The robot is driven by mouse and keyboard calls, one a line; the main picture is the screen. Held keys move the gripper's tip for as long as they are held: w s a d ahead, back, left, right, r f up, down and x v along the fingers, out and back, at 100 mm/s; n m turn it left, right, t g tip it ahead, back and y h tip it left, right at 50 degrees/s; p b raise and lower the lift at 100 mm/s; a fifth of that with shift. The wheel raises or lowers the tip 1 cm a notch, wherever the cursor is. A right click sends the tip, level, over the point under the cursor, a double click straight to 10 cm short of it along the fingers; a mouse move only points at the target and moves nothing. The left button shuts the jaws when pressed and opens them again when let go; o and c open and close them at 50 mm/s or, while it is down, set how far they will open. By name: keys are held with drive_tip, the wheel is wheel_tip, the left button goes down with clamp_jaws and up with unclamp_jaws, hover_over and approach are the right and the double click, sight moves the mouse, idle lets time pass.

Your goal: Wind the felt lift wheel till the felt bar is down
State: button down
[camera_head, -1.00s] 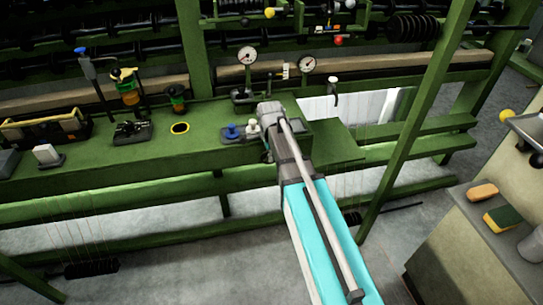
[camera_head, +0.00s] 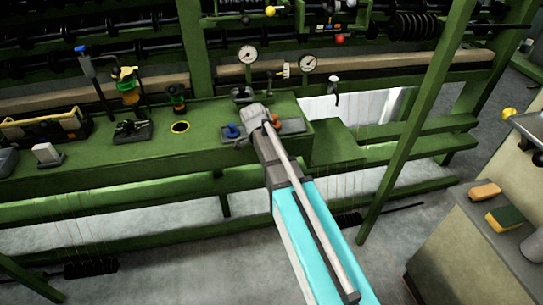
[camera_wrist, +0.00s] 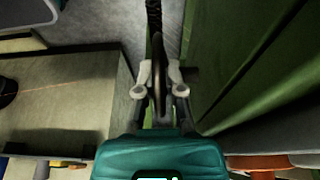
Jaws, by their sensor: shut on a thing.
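In the wrist view my gripper (camera_wrist: 159,78) has its two grey fingers on either side of a thin, dark rim seen nearly edge-on. This looks like the felt lift wheel (camera_wrist: 158,48); the fingers are shut on its rim. The rest of the wheel is mostly out of sight. In the head view my arm ends over the right part of the green bench, and it hides the fingertips and the wheel. I cannot pick out the felt bar for certain or tell its height.
A blue knob (camera_head: 232,131) and an orange knob (camera_head: 292,124) flank my arm's end on the green bench (camera_head: 200,143). Two dial gauges (camera_head: 248,54) stand behind. A slanted green post (camera_head: 415,130) rises at right. A grey-topped cabinet (camera_head: 480,215) stands at front right.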

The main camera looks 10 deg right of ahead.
drive_tip(key=c, duration=1)
unclamp_jaws()
drive_tip(key=shift+c, duration=0.2)
wheel_tip(320, 180, up, 13)
drive_tip(key=d+y+p, duration=0.1)
drive_tip(key=y+p, duration=0.2)
drive_tip(key=p, duration=1.1)
drive_tip(key=shift+r, duration=0.15)
wheel_tip(320, 180, down, 14)
drive_tip(key=b, duration=1.3)
drive_tip(key=shift+b, duration=0.4)
